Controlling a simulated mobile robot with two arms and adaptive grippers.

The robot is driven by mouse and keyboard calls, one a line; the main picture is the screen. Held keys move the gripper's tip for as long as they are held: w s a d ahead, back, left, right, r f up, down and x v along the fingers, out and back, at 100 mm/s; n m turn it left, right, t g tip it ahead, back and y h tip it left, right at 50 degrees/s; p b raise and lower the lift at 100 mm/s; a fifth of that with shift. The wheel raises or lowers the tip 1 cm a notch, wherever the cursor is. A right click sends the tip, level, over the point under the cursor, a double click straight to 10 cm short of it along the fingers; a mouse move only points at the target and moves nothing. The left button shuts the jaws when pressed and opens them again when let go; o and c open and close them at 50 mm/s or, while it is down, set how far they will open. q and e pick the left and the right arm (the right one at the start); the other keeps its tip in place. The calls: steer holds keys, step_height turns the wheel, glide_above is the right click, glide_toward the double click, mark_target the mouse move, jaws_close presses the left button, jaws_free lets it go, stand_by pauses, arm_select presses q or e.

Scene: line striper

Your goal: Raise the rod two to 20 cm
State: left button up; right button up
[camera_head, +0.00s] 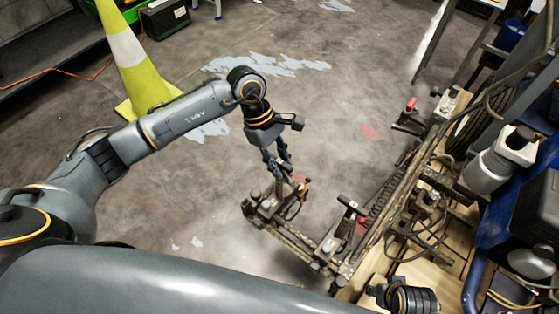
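The line striper (330,246) is a dark metal frame with rails, clamps and small red-tipped parts, at the centre right. A bracket with an upright part and an orange-red tip (302,188) stands at its left end. Which part is rod two I cannot tell. My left gripper (282,175) points down directly over this left end. Its dark fingers overlap the bracket in the picture, so contact and finger gap are unclear. My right wrist (410,299) shows at the bottom right edge; its fingers cannot be made out.
A yellow and white cone (130,58) stands at the upper left, beyond my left arm. The floor (330,90) at the top centre is clear, with pale paint patches.

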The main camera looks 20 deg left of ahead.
arm_select(q)
jaws_close()
arm_select(e)
steer(key=shift+s+f, duration=0.1)
steer(key=shift+s, duration=0.05)
arm_select(q)
steer(key=shift+r, duration=0.2)
steer(key=r+p, duration=0.1)
steer(key=r, duration=0.3)
steer(key=shift+w+r+p, duration=0.1)
steer(key=shift+w+p, duration=0.1)
steer(key=shift+p, duration=0.2)
steer(key=shift+r, duration=0.15)
arm_select(e)
steer(key=f, duration=0.3)
steer(key=s+f, duration=0.1)
steer(key=f, duration=0.1)
steer(key=shift+d+f, duration=0.1)
steer(key=shift+f, duration=0.2)
arm_select(q)
steer(key=shift+o, duration=2.4)
jaws_free()
steer(key=shift+s, duration=0.15)
arm_select(e)
steer(key=shift+r, duration=0.1)
